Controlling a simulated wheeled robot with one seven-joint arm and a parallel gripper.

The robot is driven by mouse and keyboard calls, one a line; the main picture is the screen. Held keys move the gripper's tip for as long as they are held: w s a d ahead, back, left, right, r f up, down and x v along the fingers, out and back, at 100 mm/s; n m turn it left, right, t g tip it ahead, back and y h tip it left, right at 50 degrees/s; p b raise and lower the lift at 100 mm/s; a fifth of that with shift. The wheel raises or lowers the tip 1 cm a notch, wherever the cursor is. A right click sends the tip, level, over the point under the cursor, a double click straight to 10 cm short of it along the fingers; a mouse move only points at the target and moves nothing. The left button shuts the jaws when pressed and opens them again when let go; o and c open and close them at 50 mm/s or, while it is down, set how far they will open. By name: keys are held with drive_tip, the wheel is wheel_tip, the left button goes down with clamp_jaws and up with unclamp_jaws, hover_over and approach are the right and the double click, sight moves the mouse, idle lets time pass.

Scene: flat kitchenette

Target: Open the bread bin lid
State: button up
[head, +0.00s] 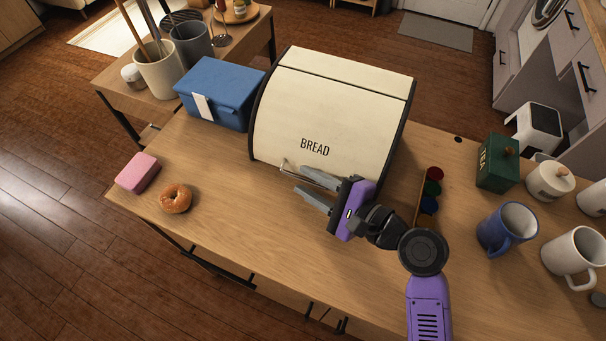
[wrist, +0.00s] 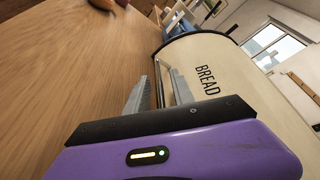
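The cream bread bin (head: 300,125) stands on the wooden counter with "BREAD" on its curved front lid (head: 345,130). The lid is down and looks closed. A thin metal handle (head: 290,167) runs along the lid's lower edge; it also shows in the wrist view (wrist: 160,84). My purple gripper (head: 296,181) is at the lower front of the bin, fingers pointing left along the handle. The fingers are apart (wrist: 157,76), with the handle appearing between or just beyond them. I cannot tell whether they touch it. Part of the handle is hidden by the fingers.
A blue box (head: 215,95) stands left of the bin. A pink block (head: 138,173) and a bagel (head: 175,198) lie at the left front. A green tea tin (head: 497,163) and mugs (head: 507,229) stand to the right. The counter's front middle is clear.

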drive_tip(key=shift+x, duration=0.9)
drive_tip(key=shift+c, duration=0.4)
clamp_jaws()
drive_tip(key=shift+f, duration=0.1)
idle(0.4)
